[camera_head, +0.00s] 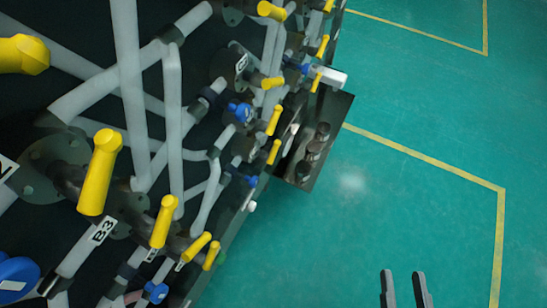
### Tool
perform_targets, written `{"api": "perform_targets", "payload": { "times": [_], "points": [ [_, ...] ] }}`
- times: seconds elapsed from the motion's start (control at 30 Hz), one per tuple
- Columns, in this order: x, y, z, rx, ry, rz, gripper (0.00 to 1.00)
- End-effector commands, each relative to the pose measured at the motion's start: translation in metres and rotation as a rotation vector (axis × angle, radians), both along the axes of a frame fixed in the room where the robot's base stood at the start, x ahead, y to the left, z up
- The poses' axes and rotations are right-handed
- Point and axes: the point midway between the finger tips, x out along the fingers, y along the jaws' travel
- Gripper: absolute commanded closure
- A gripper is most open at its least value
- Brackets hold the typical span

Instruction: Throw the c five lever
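A dark panel of grey pipes and valves fills the left half of the head view. Several yellow levers stick out from it. A large yellow lever (99,172) stands above a tag reading B3 (103,232). A white tag (241,64) higher on the panel is too small to read surely. Yellow levers near it include one at mid height (271,83) and one lower right (274,120). I cannot tell which lever is C five. My gripper (402,272) shows at the bottom right, its two dark fingers apart, empty, over the floor and away from the panel.
Blue knobs (239,111) sit among the pipes, with a larger blue wheel (15,278) at lower left. A dark plate (318,150) juts from the panel's right edge. The green floor (400,190) with yellow lines (430,158) is clear on the right.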

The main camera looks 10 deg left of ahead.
Motion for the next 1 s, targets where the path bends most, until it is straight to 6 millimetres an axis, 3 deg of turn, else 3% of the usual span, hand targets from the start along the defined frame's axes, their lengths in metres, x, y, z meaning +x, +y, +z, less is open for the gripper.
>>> {"api": "perform_targets", "payload": {
  "times": [0.03,0.37,0.6,0.8,0.9,1.0],
  "points": [
    [0.019,-0.001,-0.023,0.027,-0.027,0.001,0.60],
    [0.137,0.010,-0.130,0.268,0.002,0.025,0.60],
    [0.231,0.052,-0.193,0.482,0.099,0.135,0.60],
    [0.299,0.114,-0.216,0.678,0.195,0.325,0.60],
    [0.319,0.148,-0.212,0.775,0.238,0.454,0.60],
    [0.323,0.172,-0.206,0.849,0.272,0.566,0.60]
  ]
}}
